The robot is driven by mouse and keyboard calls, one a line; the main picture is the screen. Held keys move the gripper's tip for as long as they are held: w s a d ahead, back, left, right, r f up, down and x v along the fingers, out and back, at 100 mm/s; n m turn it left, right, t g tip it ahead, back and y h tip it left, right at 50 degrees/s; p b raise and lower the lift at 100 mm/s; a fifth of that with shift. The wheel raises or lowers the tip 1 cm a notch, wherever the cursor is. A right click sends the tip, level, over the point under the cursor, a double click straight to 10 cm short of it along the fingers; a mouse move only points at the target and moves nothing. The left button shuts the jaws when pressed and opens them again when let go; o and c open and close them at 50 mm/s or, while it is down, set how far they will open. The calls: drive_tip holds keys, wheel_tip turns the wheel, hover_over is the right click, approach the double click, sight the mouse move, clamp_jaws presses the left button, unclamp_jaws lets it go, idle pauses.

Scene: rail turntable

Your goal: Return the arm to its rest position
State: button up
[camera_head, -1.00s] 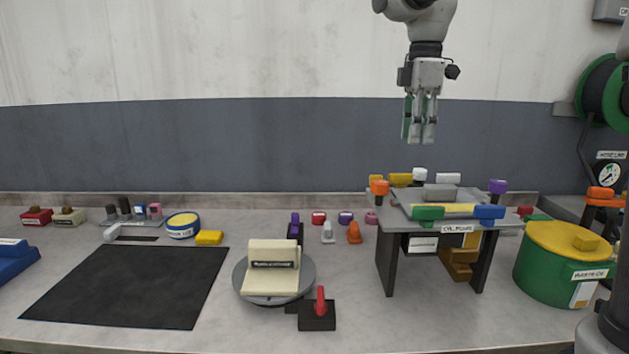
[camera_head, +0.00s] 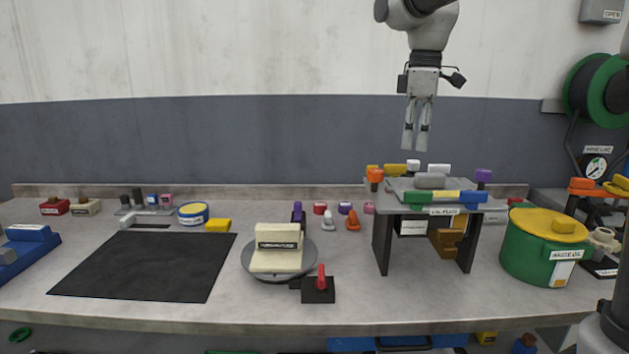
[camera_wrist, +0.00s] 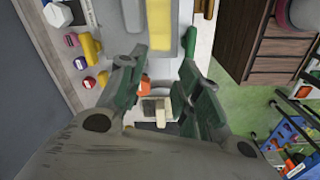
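The bench holds a dark mat (camera_head: 140,268), a turntable (camera_head: 308,262) carrying a cream block (camera_head: 278,240), a red-handled lever (camera_head: 320,283) and a green waste-oil bin (camera_head: 530,250) with a yellow lid. The air around my gripper is free.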

drive_tip(key=s+d+f+m+t, duration=0.1)
drive_tip(key=s+d+f+m, duration=0.2)
drive_tip(key=s, duration=0.5)
drive_tip(key=s+d+f+m+t, duration=0.1)
drive_tip(key=s+d+f+m, duration=0.3)
drive_tip(key=s+d+m, duration=0.2)
drive_tip(key=s+d+f+m+t, duration=0.1)
drive_tip(key=s+d+f+m, duration=0.3)
drive_tip(key=s, duration=0.7)
drive_tip(key=shift+d+m+t, duration=0.4)
drive_tip(key=shift+d+m, duration=0.2)
drive_tip(key=shift+d, duration=0.35)
